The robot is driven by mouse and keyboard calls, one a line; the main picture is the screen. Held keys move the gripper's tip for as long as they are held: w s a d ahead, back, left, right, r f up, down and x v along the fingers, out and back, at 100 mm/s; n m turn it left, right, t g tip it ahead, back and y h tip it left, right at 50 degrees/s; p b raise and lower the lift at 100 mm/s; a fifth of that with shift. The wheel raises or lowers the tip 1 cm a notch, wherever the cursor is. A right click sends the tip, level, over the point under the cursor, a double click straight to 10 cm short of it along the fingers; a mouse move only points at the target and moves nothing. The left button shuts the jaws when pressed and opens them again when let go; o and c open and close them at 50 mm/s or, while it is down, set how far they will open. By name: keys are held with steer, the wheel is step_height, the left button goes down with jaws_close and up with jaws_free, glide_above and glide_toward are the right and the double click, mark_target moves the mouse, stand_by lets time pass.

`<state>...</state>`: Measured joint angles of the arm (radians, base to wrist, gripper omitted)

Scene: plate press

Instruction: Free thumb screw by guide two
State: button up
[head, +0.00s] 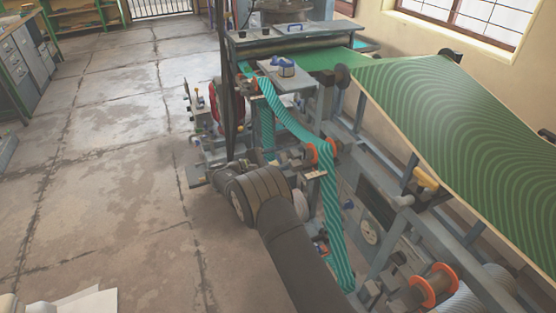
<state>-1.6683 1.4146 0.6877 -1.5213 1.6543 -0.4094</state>
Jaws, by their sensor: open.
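A teal striped web (333,225) runs down the side of the press over orange-ended rollers. One roller (322,152) sits at mid-height where the web turns down; another (256,84) is farther up and back. I cannot tell which is guide two, as no label can be read. No thumb screw can be made out for certain at this size. My dark arm (262,195) reaches up from the bottom and bends left of the hanging web. My gripper cannot be made out; my own arm may hide it.
A wide green patterned sheet (465,130) slopes along the right side. A grey press frame (385,150) stands beneath it. An orange-ended spool (434,286) is at lower right. The floor (105,190) on the left is open. A dark upright post (228,90) stands behind my arm.

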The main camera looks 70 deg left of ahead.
steer(key=s, duration=1.7)
steer(key=shift+s, duration=0.25)
steer(key=shift+w, duration=0.1)
steer(key=w, duration=1.7)
steer(key=shift+w, duration=0.25)
steer(key=m, duration=1.8)
steer(key=shift+r+m, duration=0.3)
steer(key=shift+r, duration=0.05)
stand_by(0.9)
stand_by(1.0)
